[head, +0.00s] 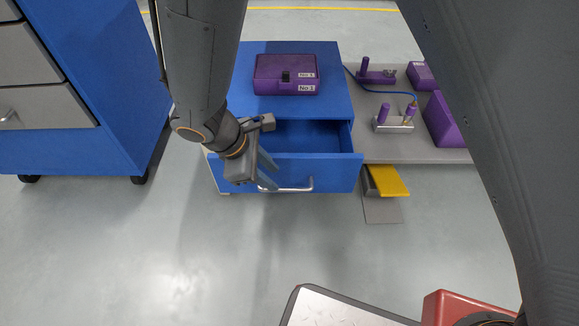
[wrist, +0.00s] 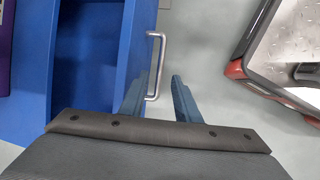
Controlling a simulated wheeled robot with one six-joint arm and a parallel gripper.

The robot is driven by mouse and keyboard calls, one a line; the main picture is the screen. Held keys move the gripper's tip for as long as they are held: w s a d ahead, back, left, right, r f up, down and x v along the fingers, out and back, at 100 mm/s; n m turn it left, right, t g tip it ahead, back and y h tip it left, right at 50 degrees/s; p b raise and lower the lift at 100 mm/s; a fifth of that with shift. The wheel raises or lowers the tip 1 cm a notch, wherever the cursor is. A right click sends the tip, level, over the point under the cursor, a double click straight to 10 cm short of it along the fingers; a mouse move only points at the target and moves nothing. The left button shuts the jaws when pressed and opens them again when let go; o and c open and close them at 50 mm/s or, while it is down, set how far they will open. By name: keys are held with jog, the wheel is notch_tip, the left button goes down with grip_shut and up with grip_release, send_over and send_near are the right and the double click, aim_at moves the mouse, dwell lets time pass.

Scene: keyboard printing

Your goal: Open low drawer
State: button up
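A blue cabinet (head: 320,105) has one drawer (head: 337,170) pulled out toward me. Its inside looks empty where I can see it. The silver bar handle (head: 297,189) is on the drawer front, and it also shows in the wrist view (wrist: 161,45). My gripper (head: 272,172) is at the left part of the drawer front, near the handle. In the wrist view its two fingers (wrist: 160,77) are spread apart, with one end of the handle showing between them. I cannot tell whether they touch it. Anything below the open drawer is hidden.
A purple box (head: 285,75) sits on the cabinet top. A grey bench (head: 380,155) with purple fixtures stands to the right, with a yellow piece (head: 388,181) below its edge. Another blue cabinet (head: 105,60) stands at the left.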

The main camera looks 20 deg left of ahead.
aim_at(286, 188)
jog(key=b+x, duration=0.3)
jog(key=x, duration=0.4)
grip_shut()
